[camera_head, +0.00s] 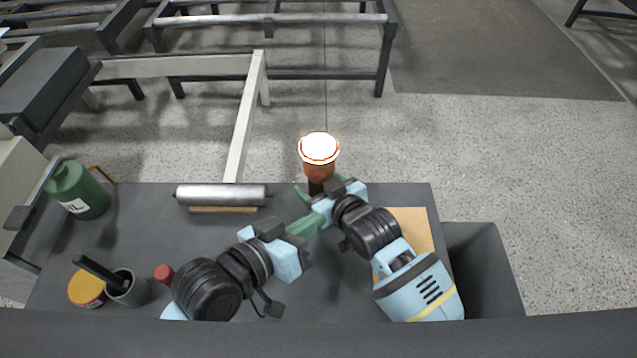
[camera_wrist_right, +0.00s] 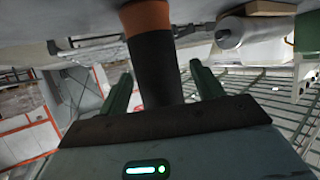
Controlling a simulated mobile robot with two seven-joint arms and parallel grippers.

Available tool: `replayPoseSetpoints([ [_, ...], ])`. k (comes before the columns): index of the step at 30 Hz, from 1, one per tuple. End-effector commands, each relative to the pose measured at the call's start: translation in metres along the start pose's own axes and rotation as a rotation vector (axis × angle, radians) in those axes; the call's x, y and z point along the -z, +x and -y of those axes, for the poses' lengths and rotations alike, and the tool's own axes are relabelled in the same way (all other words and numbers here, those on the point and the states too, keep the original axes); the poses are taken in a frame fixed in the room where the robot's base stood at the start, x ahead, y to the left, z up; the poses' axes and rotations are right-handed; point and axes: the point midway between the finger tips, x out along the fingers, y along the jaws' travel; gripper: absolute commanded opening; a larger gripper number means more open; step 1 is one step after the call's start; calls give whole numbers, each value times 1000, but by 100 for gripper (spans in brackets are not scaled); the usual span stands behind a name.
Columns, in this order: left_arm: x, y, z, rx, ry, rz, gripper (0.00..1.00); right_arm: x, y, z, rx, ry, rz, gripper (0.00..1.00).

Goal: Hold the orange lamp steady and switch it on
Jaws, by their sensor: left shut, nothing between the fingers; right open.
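The orange lamp (camera_head: 318,167) stands upright near the table's far edge, with a bright white glowing top and a dark lower part. My right gripper (camera_head: 320,186) is open at that dark lower part. In the right wrist view the lamp (camera_wrist_right: 156,65) stands between the two green fingers (camera_wrist_right: 162,88), with gaps visible beside it. My left gripper (camera_head: 312,223) is shut and empty, in front of the lamp and slightly left of it. The lamp's foot and any switch are hidden by the right gripper.
On the dark table (camera_head: 130,235) are a metal roller (camera_head: 222,194), a green canister (camera_head: 80,190), a grey cup (camera_head: 128,289), a yellow-topped tin (camera_head: 87,288) and a small red object (camera_head: 163,273). A tan board (camera_head: 412,222) lies partly under my right arm. A dark bin (camera_head: 480,265) adjoins the right side.

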Motion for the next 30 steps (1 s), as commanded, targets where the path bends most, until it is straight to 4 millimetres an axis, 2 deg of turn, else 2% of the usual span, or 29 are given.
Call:
replayPoseSetpoints([
  [5,0,0,0,0,0,0,0,0,-2,0,0,0,1,66],
  [10,0,0,0,0,0,0,0,-1,-15,0,0,0,0,66],
  [24,0,0,0,0,0,0,0,-1,-91,0,0,0,1,66],
  [30,0,0,0,0,0,0,0,0,-113,0,-1,0,1,66],
])
